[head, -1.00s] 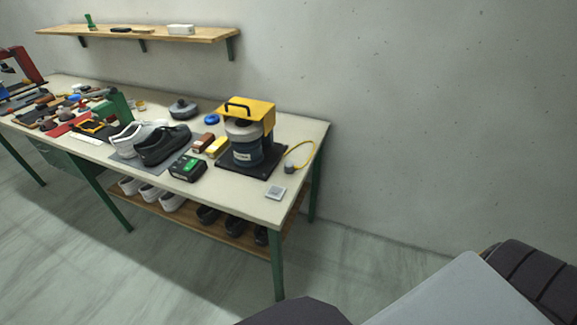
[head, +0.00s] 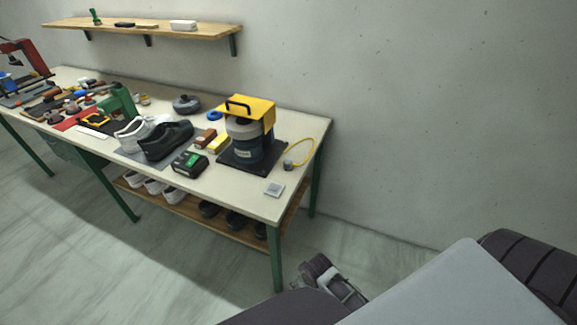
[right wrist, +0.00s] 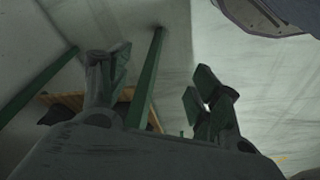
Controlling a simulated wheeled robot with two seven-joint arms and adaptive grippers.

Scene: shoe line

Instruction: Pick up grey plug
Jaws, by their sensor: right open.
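The grey plug (head: 288,164) is a small dark grey piece at the end of a yellow cord (head: 313,150). It lies near the right end of the workbench, beside the black base of the yellow-topped machine. My right gripper (head: 341,283) is low at the bottom of the head view, in front of the bench's right end and well apart from the plug. In the right wrist view its fingers (right wrist: 158,88) are spread with nothing between them. The plug cannot be made out in the right wrist view. My left gripper is not in view.
The yellow-topped machine (head: 249,110) stands left of the plug. A small light square plate (head: 274,189) lies near the bench's front right corner. The workbench (head: 236,196) has green legs and a lower shelf with shoes. The floor to its right is clear.

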